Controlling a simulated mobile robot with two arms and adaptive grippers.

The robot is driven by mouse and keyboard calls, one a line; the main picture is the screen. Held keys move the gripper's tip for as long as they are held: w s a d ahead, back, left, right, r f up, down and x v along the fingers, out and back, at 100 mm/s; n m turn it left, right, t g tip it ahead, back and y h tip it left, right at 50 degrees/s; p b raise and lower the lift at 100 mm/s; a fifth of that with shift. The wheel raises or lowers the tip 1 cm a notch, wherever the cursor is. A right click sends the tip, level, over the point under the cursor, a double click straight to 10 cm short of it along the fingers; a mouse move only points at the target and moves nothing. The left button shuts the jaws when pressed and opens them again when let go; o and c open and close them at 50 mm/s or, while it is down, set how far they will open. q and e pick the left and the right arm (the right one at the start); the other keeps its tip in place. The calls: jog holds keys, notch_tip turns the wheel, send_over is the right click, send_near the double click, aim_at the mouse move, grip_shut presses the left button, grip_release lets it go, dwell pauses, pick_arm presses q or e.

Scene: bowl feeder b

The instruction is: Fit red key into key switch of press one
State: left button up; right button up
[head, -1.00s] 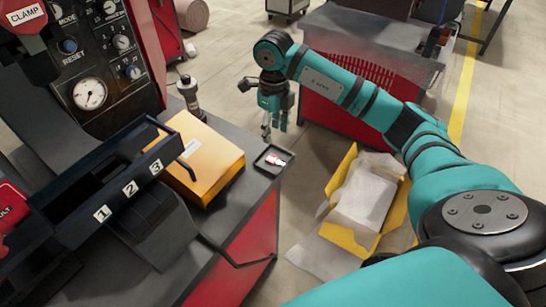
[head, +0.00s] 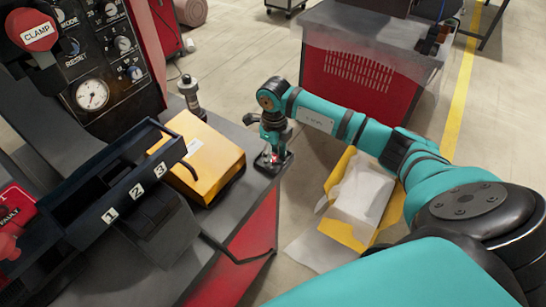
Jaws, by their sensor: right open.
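The red key (head: 274,158) lies on a small black tray (head: 262,166) at the corner of the dark workbench. My right gripper (head: 275,151) is open and points down over the tray, with its fingers around or just above the key. The fingers partly hide the key, and I cannot tell whether they touch it. The press control panel (head: 105,50) with a gauge and several knobs stands at the left. I cannot make out which part of it is the key switch. My left gripper is not in view.
A yellow box (head: 205,160) lies on the bench beside the tray. A black rack (head: 120,185) numbered 1, 2, 3 stands in front of it, and a cylindrical part (head: 190,95) stands behind. An open yellow carton (head: 365,195) is on the floor.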

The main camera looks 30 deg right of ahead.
jog(key=shift+f, duration=0.1)
jog(key=c, duration=0.7)
